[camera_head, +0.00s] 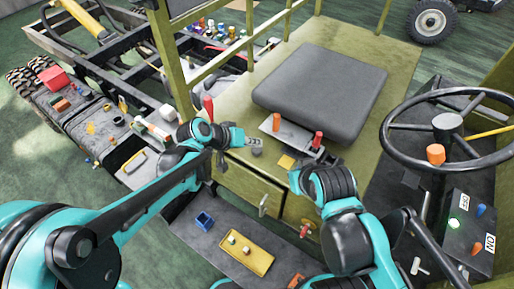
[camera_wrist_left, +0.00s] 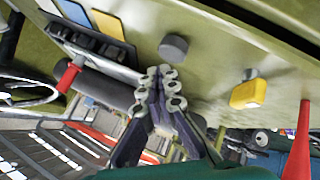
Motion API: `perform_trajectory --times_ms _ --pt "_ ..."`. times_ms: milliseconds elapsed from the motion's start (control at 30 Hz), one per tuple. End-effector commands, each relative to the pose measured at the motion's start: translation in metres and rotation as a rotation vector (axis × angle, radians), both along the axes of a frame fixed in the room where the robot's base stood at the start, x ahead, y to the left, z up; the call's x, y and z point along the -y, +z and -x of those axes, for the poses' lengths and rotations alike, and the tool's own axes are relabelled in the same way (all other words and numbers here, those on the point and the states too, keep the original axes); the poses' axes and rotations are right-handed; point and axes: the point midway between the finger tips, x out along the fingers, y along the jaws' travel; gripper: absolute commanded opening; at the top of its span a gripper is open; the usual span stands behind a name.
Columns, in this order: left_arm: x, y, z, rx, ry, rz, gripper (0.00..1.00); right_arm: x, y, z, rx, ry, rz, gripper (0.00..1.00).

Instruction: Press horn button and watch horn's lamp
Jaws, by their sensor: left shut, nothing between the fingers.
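My left gripper (camera_head: 238,138) is shut and empty above the olive deck in front of the seat. A dark grey round button (camera_head: 256,151) sits just beyond its fingertips. In the left wrist view the closed fingertips (camera_wrist_left: 166,88) are close to the grey button (camera_wrist_left: 173,47), with a visible gap in the picture. No label shows which button is the horn's.
A black seat (camera_head: 322,90) stands behind the deck. Red-knobbed levers (camera_head: 317,141) rise right of the button, and another red lever (camera_head: 208,108) stands to its left. The steering wheel (camera_head: 447,122) is at the right. A yellow tray (camera_head: 243,262) lies below on the step.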

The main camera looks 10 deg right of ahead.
Motion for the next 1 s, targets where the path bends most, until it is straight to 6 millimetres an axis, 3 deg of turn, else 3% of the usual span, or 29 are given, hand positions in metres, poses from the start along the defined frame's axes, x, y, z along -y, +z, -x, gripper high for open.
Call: perform_trajectory --times_ms 233,667,1000 --pt "0.0 0.007 0.0 0.0 0.0 0.0 0.0 0.0 0.006 0.0 0.0 0.0 0.0 0.0" --pt "0.0 0.049 0.0 0.0 0.0 0.0 0.0 0.0 0.038 0.0 0.0 0.0 0.0 0.0" --pt "0.0 0.05 0.0 0.0 0.0 0.0 0.0 0.0 0.038 0.0 0.0 0.0 0.0 0.0"
